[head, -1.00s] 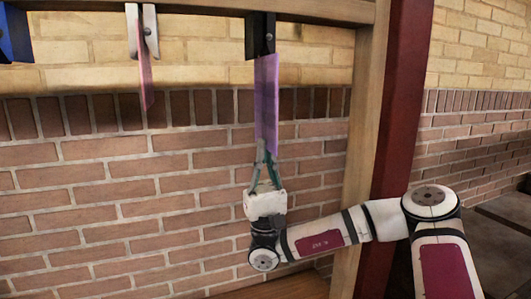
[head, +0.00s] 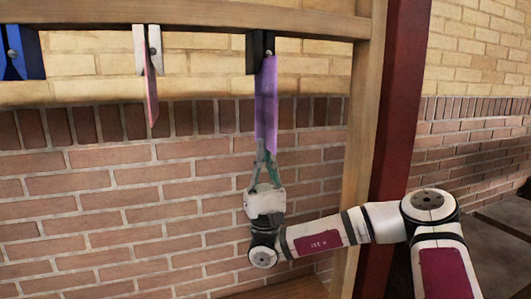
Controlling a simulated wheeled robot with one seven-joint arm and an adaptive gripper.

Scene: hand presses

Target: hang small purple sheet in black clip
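A small purple sheet (head: 266,103) hangs upright, its top edge at the jaws of the black clip (head: 260,50). The sheet's top overlaps the clip's lower part; I cannot tell how far it reaches between the jaws. My gripper (head: 266,152) points up from below, with its fingers closed on the sheet's bottom edge.
A white clip (head: 147,50) to the left holds a pinkish sheet (head: 151,97). A blue clip (head: 22,53) is at the far left. The clips hang from a wooden beam (head: 200,17). A wooden post (head: 358,140) and a dark red post (head: 395,130) stand right of my gripper.

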